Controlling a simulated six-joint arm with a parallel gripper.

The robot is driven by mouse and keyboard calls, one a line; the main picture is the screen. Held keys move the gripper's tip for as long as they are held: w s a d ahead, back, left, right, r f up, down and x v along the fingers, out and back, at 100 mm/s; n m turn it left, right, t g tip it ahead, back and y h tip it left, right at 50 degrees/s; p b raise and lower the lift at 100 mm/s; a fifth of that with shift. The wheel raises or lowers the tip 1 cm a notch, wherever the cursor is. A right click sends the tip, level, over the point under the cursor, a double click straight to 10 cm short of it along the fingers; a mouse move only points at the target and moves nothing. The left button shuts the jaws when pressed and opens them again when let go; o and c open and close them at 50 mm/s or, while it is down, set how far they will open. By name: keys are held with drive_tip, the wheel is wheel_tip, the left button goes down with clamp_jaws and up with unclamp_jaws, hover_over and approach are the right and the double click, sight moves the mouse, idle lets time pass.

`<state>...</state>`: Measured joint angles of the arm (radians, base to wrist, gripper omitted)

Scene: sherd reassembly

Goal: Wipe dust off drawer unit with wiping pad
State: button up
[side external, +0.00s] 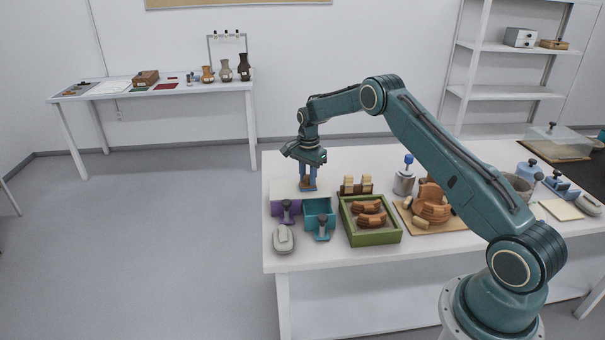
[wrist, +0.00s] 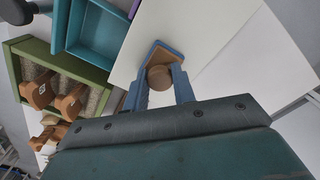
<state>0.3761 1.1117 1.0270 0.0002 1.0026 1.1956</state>
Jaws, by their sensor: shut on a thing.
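The drawer unit (side external: 290,187) stands at the table's left end, with a pale top, a purple drawer (side external: 283,206) and a teal drawer (side external: 318,208). The teal drawer is pulled out and looks empty in the wrist view (wrist: 98,32). My gripper (side external: 308,181) points down over the unit's top, its blue fingers (wrist: 160,80) shut on the round brown knob of the wiping pad (wrist: 165,56). The pad has a blue edge and is over the pale top (wrist: 200,28); I cannot tell if it touches. No dust can be made out.
A green tray (side external: 373,237) with brown sherds sits right of the drawers. A grey-white device (side external: 283,239) lies at the front left corner. Farther right are a metal can (side external: 404,183) and a board (side external: 425,227) with a partly built pot (side external: 431,205).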

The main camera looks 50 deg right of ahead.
drive_tip(key=shift+w+a, duration=3)
drive_tip(key=shift+s+d, duration=4.05)
wheel_tip(320, 180, up, 8)
drive_tip(key=shift+a, duration=0.1)
